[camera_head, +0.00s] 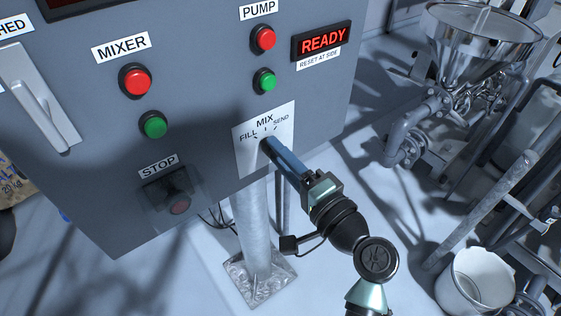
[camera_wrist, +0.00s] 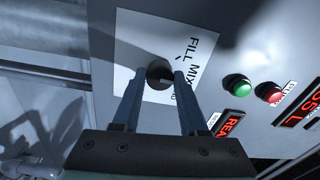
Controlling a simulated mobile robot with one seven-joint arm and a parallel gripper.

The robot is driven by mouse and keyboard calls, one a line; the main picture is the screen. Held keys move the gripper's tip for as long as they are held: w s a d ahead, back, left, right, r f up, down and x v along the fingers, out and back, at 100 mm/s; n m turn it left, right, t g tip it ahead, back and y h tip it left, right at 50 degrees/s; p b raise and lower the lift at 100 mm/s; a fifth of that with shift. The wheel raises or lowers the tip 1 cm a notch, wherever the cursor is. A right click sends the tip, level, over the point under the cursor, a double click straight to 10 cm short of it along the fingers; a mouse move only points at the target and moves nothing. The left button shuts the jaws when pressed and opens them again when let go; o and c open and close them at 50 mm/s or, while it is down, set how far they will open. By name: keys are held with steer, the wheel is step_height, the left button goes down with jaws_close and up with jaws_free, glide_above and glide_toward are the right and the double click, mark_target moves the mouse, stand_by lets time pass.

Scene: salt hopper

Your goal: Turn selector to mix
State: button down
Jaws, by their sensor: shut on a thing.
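The selector (camera_wrist: 159,70) is a dark round knob on a white plate (camera_head: 246,158) marked FILL, MIX and SEND. My gripper (camera_head: 268,147) reaches it from the lower right in the head view, and its blue fingers cover most of the knob there. In the wrist view my gripper (camera_wrist: 160,84) has one finger on each side of the knob and is shut on it. The white plate (camera_wrist: 128,50) also shows in the wrist view. I cannot tell which mark the knob points to.
The grey panel (camera_head: 205,85) carries red and green MIXER and PUMP buttons, a READY display (camera_head: 322,40) and a covered STOP button (camera_head: 178,205). A metal post (camera_head: 250,225) stands below. A steel funnel (camera_head: 480,45), pipes and a white bucket (camera_head: 475,283) are at the right.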

stand_by(0.4)
steer(key=shift+c, duration=2.2)
jaws_free()
steer(key=v, duration=1.3)
steer(key=shift+b, duration=0.3)
steer(key=shift+w, duration=0.1)
